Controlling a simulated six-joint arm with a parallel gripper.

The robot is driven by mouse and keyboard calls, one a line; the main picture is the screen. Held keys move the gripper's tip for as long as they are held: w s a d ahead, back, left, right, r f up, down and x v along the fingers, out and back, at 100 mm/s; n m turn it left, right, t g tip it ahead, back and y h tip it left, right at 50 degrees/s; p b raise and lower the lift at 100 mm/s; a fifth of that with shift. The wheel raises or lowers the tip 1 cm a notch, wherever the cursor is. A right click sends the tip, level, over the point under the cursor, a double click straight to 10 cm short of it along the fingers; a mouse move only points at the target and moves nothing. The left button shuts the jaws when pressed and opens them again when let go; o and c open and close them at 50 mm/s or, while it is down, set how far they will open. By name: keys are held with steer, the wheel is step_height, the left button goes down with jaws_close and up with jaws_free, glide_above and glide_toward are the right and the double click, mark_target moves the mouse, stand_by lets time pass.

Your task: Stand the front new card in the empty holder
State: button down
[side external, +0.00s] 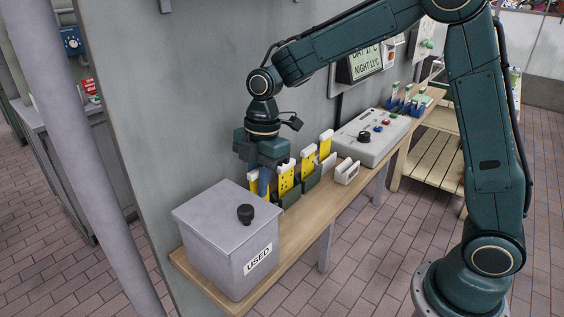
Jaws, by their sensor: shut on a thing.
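My gripper (264,182) points down behind the grey lidded box, shut on a yellow card (253,184) at the left end of the row on the wooden shelf. The box hides the lower part of this card, so I cannot tell whether it stands in a holder. Another yellow card (287,180) with dark marks stands just right of the gripper in a dark green holder (290,198). Two more yellow cards, one (308,161) and another (325,146), stand farther along the shelf. A small white slotted block (347,171) sits near the shelf's front edge; I cannot tell its contents.
The grey box (225,235), labelled USED with a black knob on its lid, stands close in front of my gripper. A grey control panel (371,138) lies farther right. Blue racks (405,105) stand beyond it. The wall runs close behind the shelf (325,205).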

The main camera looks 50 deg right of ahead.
mark_target(257, 170)
steer(key=shift+f, duration=1)
stand_by(1.8)
steer(key=c, duration=1.3)
jaws_free()
steer(key=shift+c, duration=0.2)
steer(key=shift+r, duration=0.25)
steer(key=shift+r, duration=3.3)
